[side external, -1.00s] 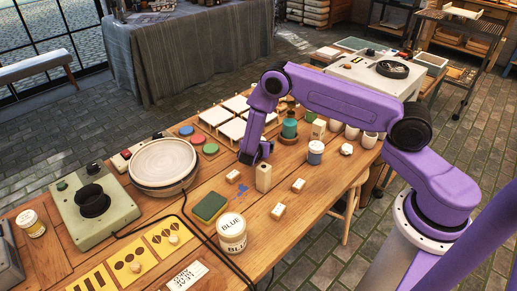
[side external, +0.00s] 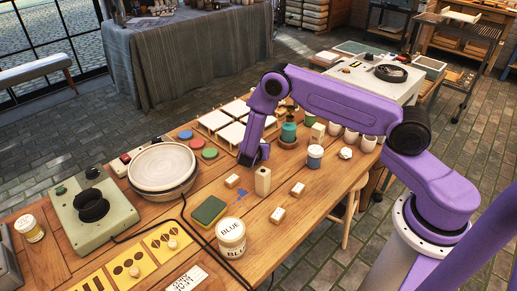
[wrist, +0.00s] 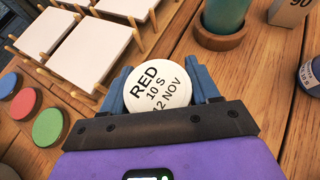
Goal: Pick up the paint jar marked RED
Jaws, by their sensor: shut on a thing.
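The paint jar (wrist: 157,88) shows its round white lid in the wrist view, marked "RED 10 S 12 NOV". My gripper (wrist: 160,84) is shut on it, with a blue finger against each side of the lid. In the side view my gripper (side external: 253,158) is low over the middle of the bench. The red jar is hidden there behind my gripper and arm, and I cannot tell whether its base touches the wood.
A tall pale block (side external: 263,182) stands close by my gripper. White tiles on pegged racks (side external: 228,133) lie behind it. A teal bottle (side external: 288,131) and a blue-banded jar (side external: 314,158) stand to the right. A jar marked BLUE (side external: 231,239) and a sponge (side external: 209,211) are in front.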

